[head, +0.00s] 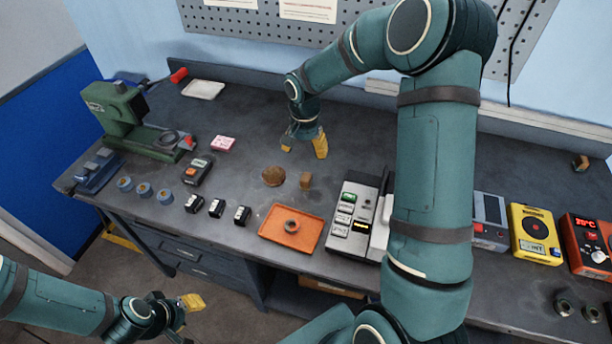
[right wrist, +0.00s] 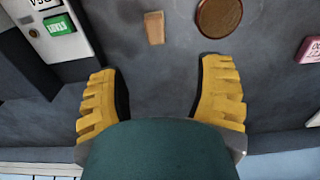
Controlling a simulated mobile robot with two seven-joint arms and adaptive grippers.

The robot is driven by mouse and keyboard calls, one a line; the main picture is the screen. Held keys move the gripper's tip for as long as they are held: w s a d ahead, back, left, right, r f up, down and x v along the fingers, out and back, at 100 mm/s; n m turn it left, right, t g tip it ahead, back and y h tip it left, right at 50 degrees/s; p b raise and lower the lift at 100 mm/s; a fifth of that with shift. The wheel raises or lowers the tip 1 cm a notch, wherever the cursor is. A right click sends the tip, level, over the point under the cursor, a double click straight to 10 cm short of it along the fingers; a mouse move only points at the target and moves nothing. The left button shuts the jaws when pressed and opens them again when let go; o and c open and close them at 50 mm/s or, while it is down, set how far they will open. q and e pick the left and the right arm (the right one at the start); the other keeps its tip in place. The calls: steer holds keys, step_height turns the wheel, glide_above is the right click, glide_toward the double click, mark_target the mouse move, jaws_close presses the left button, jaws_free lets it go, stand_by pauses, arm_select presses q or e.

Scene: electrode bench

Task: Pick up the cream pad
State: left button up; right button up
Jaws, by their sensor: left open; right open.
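A flat cream-white piece (head: 203,89) lies at the back left of the bench; it is the palest flat thing there, and I cannot tell whether it is a pad or a shallow tray. My right gripper (head: 304,144) is open and empty above the bench, to the right of that piece and well apart from it. In the right wrist view its two yellow fingers (right wrist: 160,70) are spread with bare bench between them. My left gripper (head: 184,308) is open and empty, low in front of the bench.
A small tan block (head: 306,180) and brown disc (head: 272,176) lie in front of my right gripper. A pink block (head: 222,143) is to its left. An orange tray (head: 281,239) holds a ring. A green machine (head: 118,108) stands left; instruments stand right.

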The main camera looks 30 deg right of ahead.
mark_target(306, 176)
step_height(306, 176, down, 7)
steer(key=shift+s+a+r, duration=0.1)
steer(key=f, duration=0.4)
steer(key=shift+s+f, duration=0.3)
steer(key=shift+f, duration=0.45)
jaws_close()
